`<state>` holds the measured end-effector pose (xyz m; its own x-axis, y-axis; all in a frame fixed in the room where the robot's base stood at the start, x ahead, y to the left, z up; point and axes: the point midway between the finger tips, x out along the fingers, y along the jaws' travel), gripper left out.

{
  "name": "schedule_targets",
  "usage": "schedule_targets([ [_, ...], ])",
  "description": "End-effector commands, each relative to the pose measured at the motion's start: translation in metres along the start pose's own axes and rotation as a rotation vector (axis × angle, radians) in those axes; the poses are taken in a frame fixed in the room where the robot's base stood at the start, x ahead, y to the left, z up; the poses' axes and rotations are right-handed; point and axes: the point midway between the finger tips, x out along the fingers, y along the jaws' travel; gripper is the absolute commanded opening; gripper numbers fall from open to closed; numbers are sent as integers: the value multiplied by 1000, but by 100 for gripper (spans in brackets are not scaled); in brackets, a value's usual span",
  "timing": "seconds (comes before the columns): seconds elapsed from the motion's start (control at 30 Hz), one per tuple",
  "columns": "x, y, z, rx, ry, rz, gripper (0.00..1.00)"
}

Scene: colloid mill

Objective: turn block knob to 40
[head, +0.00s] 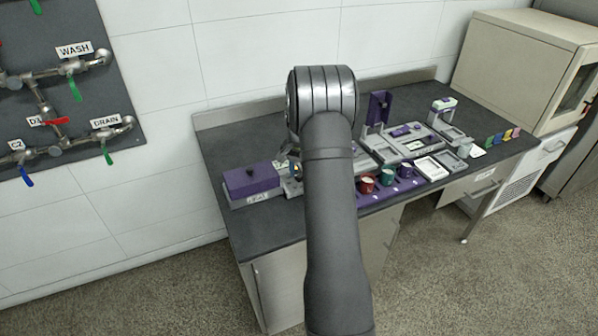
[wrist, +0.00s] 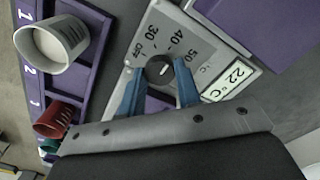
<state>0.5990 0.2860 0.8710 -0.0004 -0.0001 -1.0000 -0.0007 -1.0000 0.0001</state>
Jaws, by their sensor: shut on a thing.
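The block knob (wrist: 159,68) is a small dark round knob on a light grey panel (wrist: 218,62) in the wrist view. Marks OFF, 30, 40 and 50 stand around it. Its pointer is too small to read surely. A display (wrist: 228,80) beside it shows 22 °C. My gripper (wrist: 159,80) has its two blue fingers on either side of the knob and is shut on it. In the head view my arm hides the gripper and the knob.
A purple box (head: 252,181) stands at the bench's left. A purple rack (wrist: 88,75) with a white cup (wrist: 50,45) and a red cup (wrist: 55,120) lies close to the gripper. A tall purple stand (head: 378,108) rises behind. The bench's front left (head: 262,228) is clear.

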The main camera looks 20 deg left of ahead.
Motion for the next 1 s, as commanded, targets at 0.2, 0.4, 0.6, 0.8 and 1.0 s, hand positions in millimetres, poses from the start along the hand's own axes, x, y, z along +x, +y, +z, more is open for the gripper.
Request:
schedule_targets([
  [0.2, -1, 0, -1, 0, 3, -1, 8],
  [0.4, -1, 0, -1, 0, 3, -1, 52],
  [0.6, 0, 0, 0, -1, 1, -1, 52],
  [0.8, -10, 0, -1, -1, 4, -2, 52],
  [1.0, -50, 0, -1, -1, 6, -3, 52],
])
